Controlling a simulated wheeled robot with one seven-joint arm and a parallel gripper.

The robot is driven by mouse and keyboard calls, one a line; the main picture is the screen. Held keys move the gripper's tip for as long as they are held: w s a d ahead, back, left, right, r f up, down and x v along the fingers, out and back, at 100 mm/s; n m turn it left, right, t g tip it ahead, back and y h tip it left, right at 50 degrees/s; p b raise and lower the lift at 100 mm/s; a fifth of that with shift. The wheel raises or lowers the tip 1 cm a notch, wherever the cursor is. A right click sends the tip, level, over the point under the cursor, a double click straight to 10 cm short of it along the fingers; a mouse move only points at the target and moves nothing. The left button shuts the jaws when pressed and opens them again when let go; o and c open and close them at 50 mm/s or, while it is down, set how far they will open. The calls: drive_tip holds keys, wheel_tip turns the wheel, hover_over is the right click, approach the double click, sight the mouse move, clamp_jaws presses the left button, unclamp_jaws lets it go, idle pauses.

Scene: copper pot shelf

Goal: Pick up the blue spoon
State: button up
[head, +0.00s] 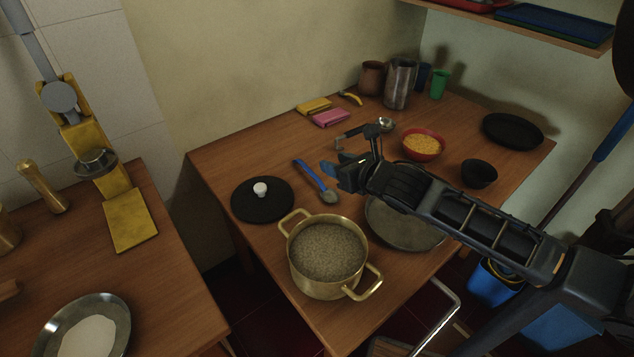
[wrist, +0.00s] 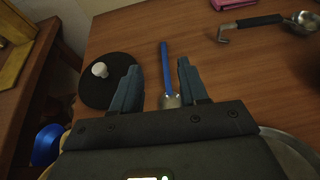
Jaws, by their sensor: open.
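The blue spoon (head: 310,175) lies flat on the wooden table, its blue handle towards the back and its metal bowl towards the brass pot. In the wrist view its blue handle (wrist: 165,66) shows between the two fingers, and the lower part of its bowl is hidden behind my gripper. My gripper (head: 330,172) is open and empty, close to the right of the spoon in the head view. In the wrist view my gripper (wrist: 158,75) has one blue-grey finger on each side of the spoon's line. I cannot tell its height above the table.
A black lid (head: 262,205) with a white knob lies left of the spoon. A brass pot (head: 327,262) stands in front, and a grey pan (head: 405,230) lies under my arm. A black-handled ladle (head: 360,132) lies behind. Bare wood surrounds the spoon's handle.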

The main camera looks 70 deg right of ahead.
approach(318, 179)
drive_tip(key=shift+w+d+r, duration=0.2)
drive_tip(key=shift+w+d, duration=0.3)
drive_tip(key=shift+w+d+f, duration=0.35)
drive_tip(key=shift+w+f, duration=0.3)
drive_tip(key=shift+x, duration=3)
drive_tip(key=shift+f, duration=0.1)
drive_tip(key=shift+c, duration=0.2)
clamp_jaws()
